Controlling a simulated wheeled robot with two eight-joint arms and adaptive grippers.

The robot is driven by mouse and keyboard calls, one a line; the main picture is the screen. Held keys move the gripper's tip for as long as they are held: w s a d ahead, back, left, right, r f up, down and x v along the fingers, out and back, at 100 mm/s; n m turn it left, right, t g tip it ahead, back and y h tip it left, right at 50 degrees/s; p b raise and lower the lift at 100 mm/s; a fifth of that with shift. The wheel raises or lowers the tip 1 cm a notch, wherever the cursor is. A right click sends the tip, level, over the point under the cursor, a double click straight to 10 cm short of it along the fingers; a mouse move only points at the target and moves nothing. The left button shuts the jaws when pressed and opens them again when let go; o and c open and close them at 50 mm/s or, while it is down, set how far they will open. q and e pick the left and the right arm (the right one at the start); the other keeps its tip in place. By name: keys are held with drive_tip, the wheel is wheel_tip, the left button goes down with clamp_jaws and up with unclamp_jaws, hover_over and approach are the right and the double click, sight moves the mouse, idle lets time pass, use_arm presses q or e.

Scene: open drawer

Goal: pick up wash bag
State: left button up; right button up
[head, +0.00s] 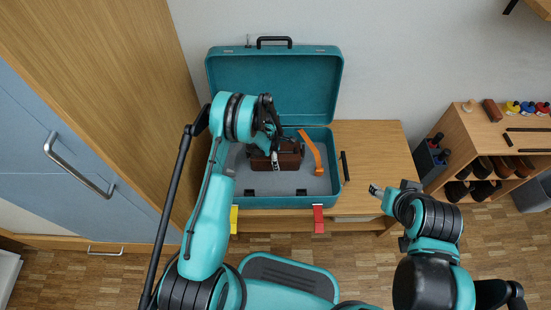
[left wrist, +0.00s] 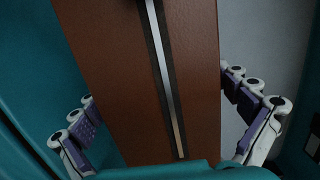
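The wash bag is a brown box-shaped bag (head: 290,161) lying inside the open teal suitcase (head: 327,190). In the left wrist view the brown bag (left wrist: 140,70) fills the middle, with a dark zip strip and metallic line along it. My left gripper (head: 275,160) is over the bag in the head view, and the arm hides part of it. In the left wrist view its fingers (left wrist: 168,135) are spread, one on each side of the bag. A gap shows on the right side; contact on the left is unclear. My right gripper (head: 376,191) is right of the suitcase, away from the bag.
An orange strap (head: 311,152) lies in the suitcase right of the bag. The raised lid (head: 275,85) stands behind. The suitcase rests on a wooden table (head: 375,150). A tall wooden cabinet (head: 120,70) is close at left, and a shelf with shoes (head: 485,165) is at right.

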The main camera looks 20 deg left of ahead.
use_arm(q)
drive_tip(key=c, duration=1.2)
drive_tip(key=shift+o, duration=0.2)
drive_tip(key=shift+r, duration=0.1)
